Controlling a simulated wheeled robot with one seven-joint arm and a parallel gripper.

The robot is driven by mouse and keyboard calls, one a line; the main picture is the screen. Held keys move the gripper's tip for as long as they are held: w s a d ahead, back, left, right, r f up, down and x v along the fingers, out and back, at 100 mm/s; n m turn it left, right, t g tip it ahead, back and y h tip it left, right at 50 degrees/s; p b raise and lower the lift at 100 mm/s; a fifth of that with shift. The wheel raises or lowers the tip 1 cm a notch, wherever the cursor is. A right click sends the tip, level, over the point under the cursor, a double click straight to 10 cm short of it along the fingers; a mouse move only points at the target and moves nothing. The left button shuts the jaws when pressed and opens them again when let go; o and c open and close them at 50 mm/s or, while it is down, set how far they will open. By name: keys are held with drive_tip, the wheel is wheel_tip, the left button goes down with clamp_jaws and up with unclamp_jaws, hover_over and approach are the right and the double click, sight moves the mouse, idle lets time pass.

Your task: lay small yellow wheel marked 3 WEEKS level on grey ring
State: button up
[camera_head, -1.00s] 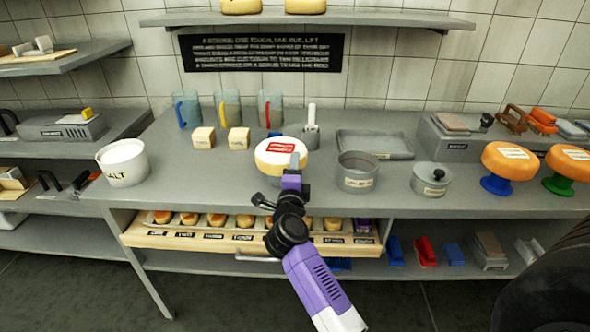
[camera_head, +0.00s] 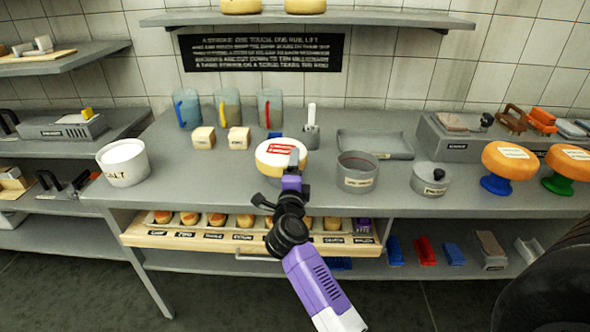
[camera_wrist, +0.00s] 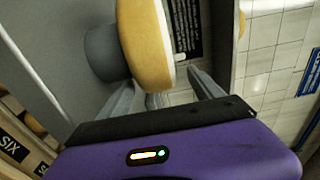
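A yellow wheel (camera_head: 267,161) with a pale top and a red label sits near the middle of the counter. The label's words are too small to read. In the wrist view the wheel (camera_wrist: 145,45) has a round grey support (camera_wrist: 103,52) against its underside. They look in contact, and I cannot tell whether the wheel lies fully level. The support is mostly hidden in the head view. My gripper (camera_head: 293,162) is at the wheel's near rim. In the wrist view its fingers (camera_wrist: 165,88) are spread, one on each side of the rim, with a gap on the top side.
A grey pot (camera_head: 358,180) and a lidded pot (camera_head: 430,188) stand to the right. Orange wheels (camera_head: 510,161) sit on blue and green stands farther right. An open drawer (camera_head: 190,243) of several small wheels lies below. A salt tub (camera_head: 122,170) stands left.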

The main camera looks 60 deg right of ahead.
drive_tip(key=shift+f, duration=0.3)
drive_tip(key=v, duration=0.7)
drive_tip(key=shift+s+a+r, duration=0.15)
drive_tip(key=shift+a+r, duration=0.05)
drive_tip(key=shift+a, duration=0.2)
wheel_tip(320, 180, up, 5)
drive_tip(key=t+h, duration=0.1)
drive_tip(key=h, duration=0.1)
drive_tip(key=s+a+r+n+t+y, duration=0.1)
drive_tip(key=s+a+n+t+y, duration=0.1)
drive_tip(key=a+n+t, duration=0.45)
drive_tip(key=s+a+r+n+t+y, duration=0.1)
drive_tip(key=s+a+n+t+y, duration=0.15)
drive_tip(key=a+n, duration=0.6)
drive_tip(key=s+a+f+n+y, duration=0.5)
drive_tip(key=s+a+n+y, duration=0.2)
drive_tip(key=s+a+n, duration=0.1)
drive_tip(key=s+a+f+n+g+y, duration=0.1)
drive_tip(key=s+a+f+n+y, duration=0.4)
drive_tip(key=a, duration=0.8)
drive_tip(key=s+n+y, duration=0.2)
drive_tip(key=s+n, duration=0.2)
drive_tip(key=s, duration=0.1)
drive_tip(key=shift+a+g, duration=0.3)
drive_tip(key=shift+a, duration=0.05)
